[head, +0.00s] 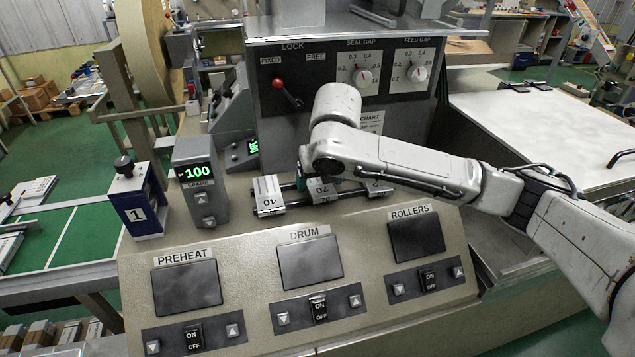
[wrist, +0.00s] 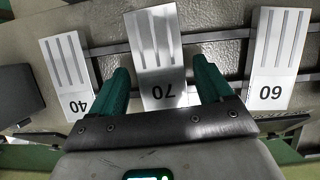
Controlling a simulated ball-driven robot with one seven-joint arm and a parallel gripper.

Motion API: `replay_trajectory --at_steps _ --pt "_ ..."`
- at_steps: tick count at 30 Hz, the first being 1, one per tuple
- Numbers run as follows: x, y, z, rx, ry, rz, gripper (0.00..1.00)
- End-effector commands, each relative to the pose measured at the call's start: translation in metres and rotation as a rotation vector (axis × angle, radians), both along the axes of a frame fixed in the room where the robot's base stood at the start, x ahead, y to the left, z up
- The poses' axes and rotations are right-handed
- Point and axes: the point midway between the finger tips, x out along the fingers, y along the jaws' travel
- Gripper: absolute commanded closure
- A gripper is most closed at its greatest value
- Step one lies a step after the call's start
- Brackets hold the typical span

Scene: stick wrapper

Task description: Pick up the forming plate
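Three grey slotted forming plates sit side by side on a dark rail rack (head: 345,194). The plate marked 40 is on the left (head: 268,197) and also shows in the wrist view (wrist: 68,70). The plate marked 70 is in the middle (head: 322,198), also in the wrist view (wrist: 155,45). The third, seemingly marked 60, is at the right of the wrist view (wrist: 278,55) and mostly hidden by my arm in the head view. My gripper (wrist: 160,72) is open, its green fingers either side of the 70 plate, with gaps visible on both sides.
The sloped panel (head: 240,270) with PREHEAT, DRUM and ROLLERS screens lies in front of the rack. A grey display box reading 100 (head: 198,190) and a blue box marked 1 (head: 138,205) stand to the left. The lock and gap panel (head: 345,85) rises behind.

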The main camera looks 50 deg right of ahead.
Motion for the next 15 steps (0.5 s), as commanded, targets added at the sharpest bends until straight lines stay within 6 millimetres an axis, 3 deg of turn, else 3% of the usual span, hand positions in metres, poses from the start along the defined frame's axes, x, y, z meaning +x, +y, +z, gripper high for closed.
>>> replay_trajectory --at_steps 2,15 --pt "0.0000 0.0000 0.0002 0.000 0.000 0.000 0.29" --pt "0.0000 0.0000 0.0005 0.000 0.000 0.000 0.71"
